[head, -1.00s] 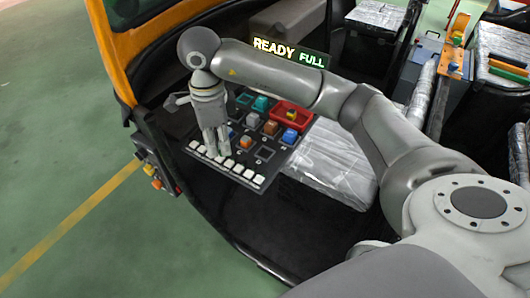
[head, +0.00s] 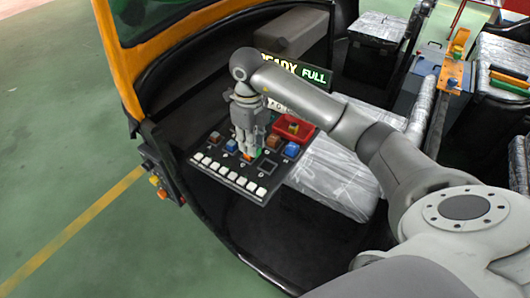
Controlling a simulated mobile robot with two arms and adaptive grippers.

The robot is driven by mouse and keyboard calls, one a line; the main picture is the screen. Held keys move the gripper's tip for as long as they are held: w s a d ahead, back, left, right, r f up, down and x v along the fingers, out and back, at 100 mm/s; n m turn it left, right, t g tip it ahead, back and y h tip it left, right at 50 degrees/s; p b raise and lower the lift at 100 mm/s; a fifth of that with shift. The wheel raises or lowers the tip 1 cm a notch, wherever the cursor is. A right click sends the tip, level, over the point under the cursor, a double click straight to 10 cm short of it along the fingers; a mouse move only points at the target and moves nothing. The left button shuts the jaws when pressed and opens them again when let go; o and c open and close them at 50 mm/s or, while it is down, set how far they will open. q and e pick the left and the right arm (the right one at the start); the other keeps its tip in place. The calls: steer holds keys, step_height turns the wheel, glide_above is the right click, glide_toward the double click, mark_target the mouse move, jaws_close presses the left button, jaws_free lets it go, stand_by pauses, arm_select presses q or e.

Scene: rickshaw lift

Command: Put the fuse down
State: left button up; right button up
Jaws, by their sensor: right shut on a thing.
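My right gripper (head: 249,153) points down over the dark fuse panel (head: 236,189), its fingers close together and shut on a fuse. The held fuse is mostly hidden by the fingers. A small green patch (head: 258,153) shows beside the fingertips, but I cannot tell whether it is part of the fuse. I cannot tell whether the fuse touches the panel. Orange and blue blocks sit around the fingers, including a blue block (head: 231,146) to their left. A dark empty-looking square (head: 262,169) lies just in front. My left gripper is not in view.
A red tray (head: 303,126) with a yellow item stands at the panel's back right. White keys (head: 229,175) line the front edge. A sign (head: 314,76) reading FULL stands behind my arm. A silver-wrapped box (head: 333,179) lies to the right. The orange vehicle frame (head: 113,58) rises at left.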

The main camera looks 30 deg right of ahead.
steer(key=d+f, duration=0.2)
steer(key=d+f+p, duration=0.1)
steer(key=f, duration=0.2)
steer(key=shift+d, duration=0.4)
steer(key=f+p, duration=0.2)
steer(key=f, duration=0.1)
steer(key=shift+d, duration=0.2)
steer(key=shift+f, duration=0.25)
steer(key=shift+f, duration=0.1)
steer(key=shift+f, duration=0.15)
steer(key=o, duration=0.7)
